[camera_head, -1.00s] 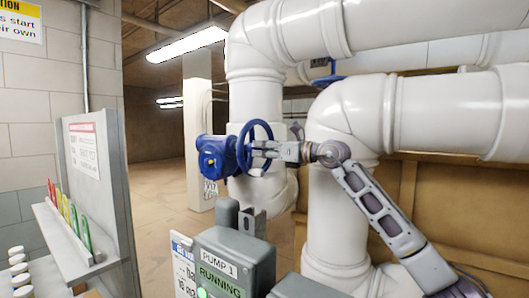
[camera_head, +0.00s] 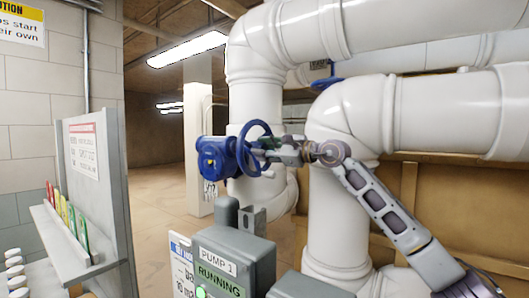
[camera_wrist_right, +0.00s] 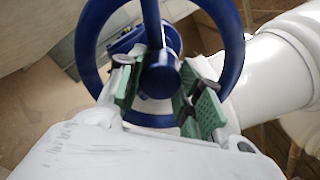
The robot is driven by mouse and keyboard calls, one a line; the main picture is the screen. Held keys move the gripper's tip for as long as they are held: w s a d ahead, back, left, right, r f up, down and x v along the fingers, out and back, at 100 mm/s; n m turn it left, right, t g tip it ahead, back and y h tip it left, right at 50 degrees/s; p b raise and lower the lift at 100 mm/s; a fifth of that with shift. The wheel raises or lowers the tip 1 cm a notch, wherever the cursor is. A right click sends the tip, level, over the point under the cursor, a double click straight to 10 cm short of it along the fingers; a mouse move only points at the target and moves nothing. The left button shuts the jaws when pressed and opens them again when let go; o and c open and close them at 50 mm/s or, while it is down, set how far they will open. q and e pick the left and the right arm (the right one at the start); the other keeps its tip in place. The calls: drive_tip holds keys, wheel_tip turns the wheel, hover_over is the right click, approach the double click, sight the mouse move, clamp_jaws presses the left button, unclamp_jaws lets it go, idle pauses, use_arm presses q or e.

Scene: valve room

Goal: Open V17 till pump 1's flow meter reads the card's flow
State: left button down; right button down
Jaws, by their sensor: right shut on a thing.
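The blue handwheel (camera_head: 244,132) stands upright on a blue valve body (camera_head: 212,157); a tag marked V17 (camera_head: 209,189) hangs below it. My right gripper (camera_head: 266,155) reaches it from the right and is shut on the handwheel. In the right wrist view, the green-padded fingers (camera_wrist_right: 165,95) lie on either side of the wheel's hub and lower part, and the wheel's rim (camera_wrist_right: 232,55) surrounds them. A grey box labelled PUMP 1 RUNNING (camera_head: 218,272) shows a green lamp. A card (camera_head: 182,268) beside it is partly cut off. No flow meter reading is visible. My left gripper is out of view.
Large white pipes (camera_head: 345,120) fill the right side, close to my right arm. A grey panel (camera_head: 108,190) at the left has a shelf with coloured tags (camera_head: 68,215). White-capped bottles (camera_head: 14,272) stand lower left. Open floor lies behind the valve.

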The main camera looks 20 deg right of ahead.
drive_tip(key=n, duration=0.5)
drive_tip(key=shift+f+n+b, duration=0.1)
drive_tip(key=shift+n+b, duration=0.2)
drive_tip(key=shift+b, duration=0.05)
idle(0.4)
drive_tip(key=c, duration=1)
unclamp_jaws()
drive_tip(key=shift+f, duration=0.2)
